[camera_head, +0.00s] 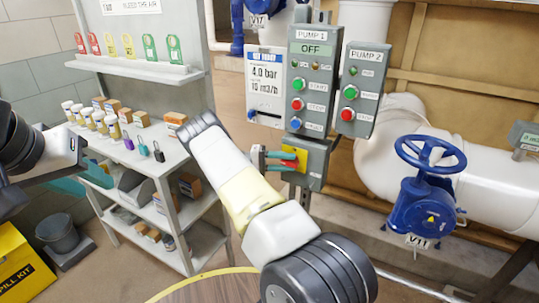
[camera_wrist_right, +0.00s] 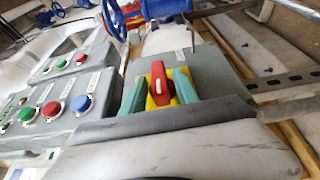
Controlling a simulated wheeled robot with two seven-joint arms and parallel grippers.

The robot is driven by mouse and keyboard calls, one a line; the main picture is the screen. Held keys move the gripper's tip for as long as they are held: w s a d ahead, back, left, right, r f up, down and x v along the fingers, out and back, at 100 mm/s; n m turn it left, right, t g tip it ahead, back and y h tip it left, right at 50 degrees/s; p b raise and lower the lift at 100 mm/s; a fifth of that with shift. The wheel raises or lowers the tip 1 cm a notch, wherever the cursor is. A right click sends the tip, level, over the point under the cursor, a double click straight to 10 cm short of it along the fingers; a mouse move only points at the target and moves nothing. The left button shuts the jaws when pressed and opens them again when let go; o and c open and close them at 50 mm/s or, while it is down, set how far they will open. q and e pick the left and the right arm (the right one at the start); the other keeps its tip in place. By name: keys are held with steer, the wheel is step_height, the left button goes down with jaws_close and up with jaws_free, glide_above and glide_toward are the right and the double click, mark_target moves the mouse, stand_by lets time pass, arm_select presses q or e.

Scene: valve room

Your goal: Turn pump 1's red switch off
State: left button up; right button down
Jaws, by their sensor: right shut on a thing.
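The grey pump 1 panel (camera_head: 312,75) stands in the middle of the head view, with a sign reading OFF under its name. The red switch (camera_wrist_right: 159,82) sits on a yellow plate on the grey box at the panel's lower end; it shows partly in the head view (camera_head: 290,164). My right gripper (camera_wrist_right: 160,88) is at the switch, its teal fingers on either side of the red handle and shut on it. In the head view my right gripper (camera_head: 280,161) reaches the box from the left. My left gripper (camera_head: 88,182) is away at the left, its teal fingers apart and empty.
The pump 2 panel (camera_head: 362,90) is just right of pump 1. A blue valve wheel (camera_head: 428,153) stands on the white pipe further right. A shelf unit (camera_head: 170,160) with padlocks and small boxes is at the left. A yellow spill kit (camera_head: 22,265) is on the floor.

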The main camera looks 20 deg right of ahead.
steer(key=c, duration=1.3)
jaws_free()
steer(key=v, duration=0.8)
steer(key=shift+d, duration=0.1)
